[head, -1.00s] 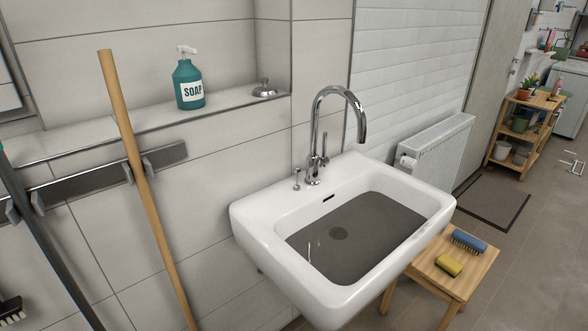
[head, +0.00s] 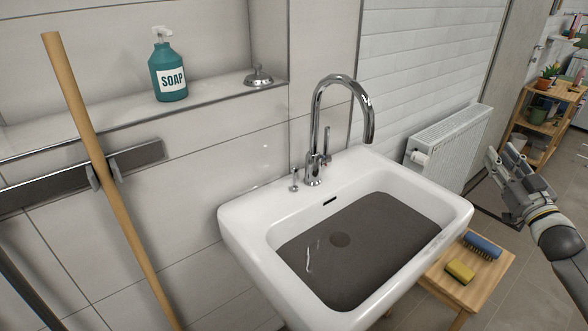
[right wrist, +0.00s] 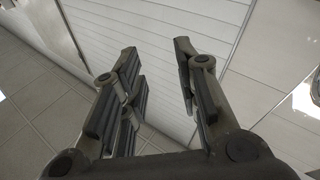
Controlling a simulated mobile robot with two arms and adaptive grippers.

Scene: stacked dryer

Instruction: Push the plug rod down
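The plug rod (head: 294,179) is a short chrome rod with a small knob. It stands upright on the back left of the white sink (head: 246,228), left of the chrome faucet (head: 314,130). My right gripper (head: 503,156) is in the air right of the sink, well apart from the rod. In the right wrist view my right gripper (right wrist: 157,50) is open and empty, with tiled wall beyond it. My left gripper is not in view.
A soap bottle (head: 169,72) and a metal stopper-like piece (head: 258,78) stand on the ledge. A wooden pole (head: 105,180) leans at the left. A wooden stool (head: 490,278) with a yellow sponge (head: 460,272) and blue brush (head: 482,246) stands right of the sink. A radiator (head: 447,145) is behind.

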